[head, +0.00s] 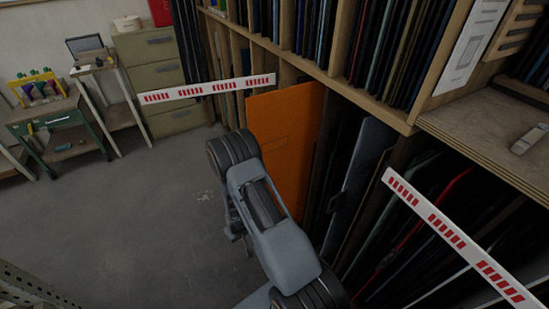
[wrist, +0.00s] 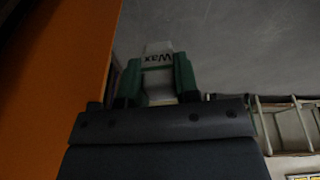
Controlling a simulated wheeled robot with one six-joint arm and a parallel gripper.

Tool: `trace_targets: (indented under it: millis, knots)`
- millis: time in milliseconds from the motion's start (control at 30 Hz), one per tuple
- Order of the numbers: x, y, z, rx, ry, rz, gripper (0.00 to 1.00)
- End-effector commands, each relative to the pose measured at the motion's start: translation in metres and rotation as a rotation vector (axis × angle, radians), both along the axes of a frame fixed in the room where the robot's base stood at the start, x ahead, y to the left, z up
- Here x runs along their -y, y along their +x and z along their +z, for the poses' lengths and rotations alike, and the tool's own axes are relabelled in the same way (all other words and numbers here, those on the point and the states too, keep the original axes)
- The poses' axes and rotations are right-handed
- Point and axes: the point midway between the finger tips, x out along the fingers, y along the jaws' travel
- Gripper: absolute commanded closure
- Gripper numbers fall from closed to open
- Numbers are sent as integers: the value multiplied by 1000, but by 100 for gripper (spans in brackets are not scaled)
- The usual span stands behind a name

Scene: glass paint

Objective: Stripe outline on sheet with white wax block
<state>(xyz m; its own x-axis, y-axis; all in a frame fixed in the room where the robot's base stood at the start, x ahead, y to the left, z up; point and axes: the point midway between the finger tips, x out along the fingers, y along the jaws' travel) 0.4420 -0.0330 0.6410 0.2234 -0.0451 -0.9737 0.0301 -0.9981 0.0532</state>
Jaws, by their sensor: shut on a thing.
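The orange sheet (head: 277,130) stands upright, leaning at the front of the rack in the head view. A faint rectangular outline shows on its face. In the wrist view the sheet (wrist: 50,80) fills the left side, close beside my gripper. My gripper (wrist: 158,72) has green fingers and is shut on the white wax block (wrist: 157,49), which carries the word "Wax". I see no contact between the block and the sheet. In the head view my arm hides the gripper and the block, and covers the sheet's lower left part.
Racks of dark sheets (head: 340,185) stand right of and behind the orange sheet. Red-and-white striped strips cross at upper left (head: 208,90) and lower right (head: 455,240). A shelf (head: 485,125) is at right. A green cart (head: 60,130) and cabinet (head: 155,70) stand far left. Grey floor is clear.

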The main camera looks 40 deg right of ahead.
Motion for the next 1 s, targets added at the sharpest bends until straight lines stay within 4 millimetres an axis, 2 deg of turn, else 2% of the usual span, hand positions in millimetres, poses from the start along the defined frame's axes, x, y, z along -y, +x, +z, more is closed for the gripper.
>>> trace_targets:
  millis: [100,233,333,500,700,867,1000]
  knots:
    - [41,32,31,129,-55,29,94]
    - [89,57,71,291,-118,85,94]
    - [127,68,105,424,-161,128,94]
    - [180,70,159,623,-209,197,94]
    - [215,61,201,766,-232,246,94]
    - [226,58,217,816,-236,267,94]
    - [229,65,220,827,-236,275,94]
